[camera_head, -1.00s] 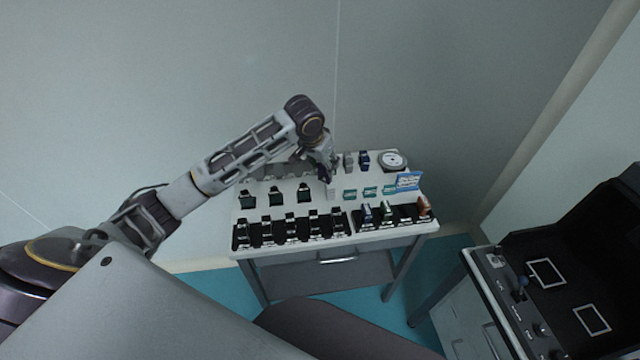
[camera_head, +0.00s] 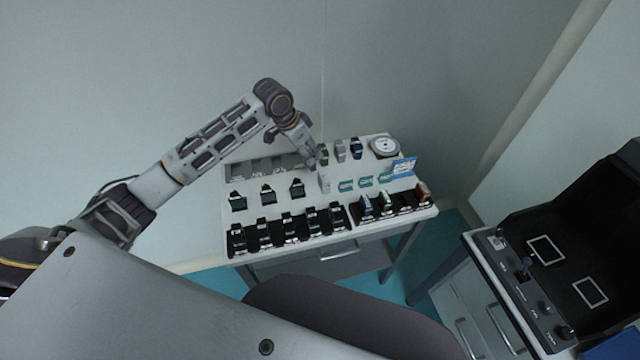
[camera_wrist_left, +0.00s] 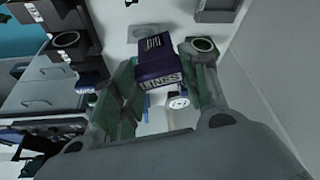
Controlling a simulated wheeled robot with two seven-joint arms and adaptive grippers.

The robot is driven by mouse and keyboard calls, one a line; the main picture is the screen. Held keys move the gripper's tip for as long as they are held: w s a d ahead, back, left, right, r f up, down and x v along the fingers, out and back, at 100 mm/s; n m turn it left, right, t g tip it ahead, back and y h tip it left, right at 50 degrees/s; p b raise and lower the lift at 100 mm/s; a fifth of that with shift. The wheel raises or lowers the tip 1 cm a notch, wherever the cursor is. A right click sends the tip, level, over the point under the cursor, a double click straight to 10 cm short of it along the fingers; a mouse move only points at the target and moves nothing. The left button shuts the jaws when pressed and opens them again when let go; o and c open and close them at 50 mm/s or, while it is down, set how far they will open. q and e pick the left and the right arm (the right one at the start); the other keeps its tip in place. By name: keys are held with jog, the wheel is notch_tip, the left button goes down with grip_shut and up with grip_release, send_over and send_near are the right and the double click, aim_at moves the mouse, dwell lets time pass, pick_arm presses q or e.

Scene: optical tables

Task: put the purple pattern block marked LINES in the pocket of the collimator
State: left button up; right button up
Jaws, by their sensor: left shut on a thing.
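My left gripper (camera_head: 314,163) is above the white instrument table (camera_head: 332,210), near its middle. In the left wrist view my left gripper (camera_wrist_left: 163,72) is shut on the purple pattern block (camera_wrist_left: 160,62), and the label LINES on it faces the camera. The block has a dark striped patch on its top. In the head view the block is too small to make out clearly at the fingers. I cannot tell for certain which thing is the collimator. My right gripper is not in view.
Several black holders stand along the table's front, some with coloured blocks. A dark console (camera_head: 565,270) with two white-framed squares stands on a separate cabinet at the lower right.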

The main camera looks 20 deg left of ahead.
aim_at(309, 168)
pick_arm(q)
jog(key=shift+d+r+m+h, duration=0.1)
jog(key=shift+d+m+h, duration=0.25)
jog(key=shift+m, duration=0.45)
jog(key=shift+m+g, duration=0.4)
jog(key=shift+m, duration=0.4)
jog(key=shift+f, duration=2.5)
jog(key=shift+f+p, duration=0.3)
jog(key=shift+f, duration=2.2)
jog(key=shift+f, duration=0.1)
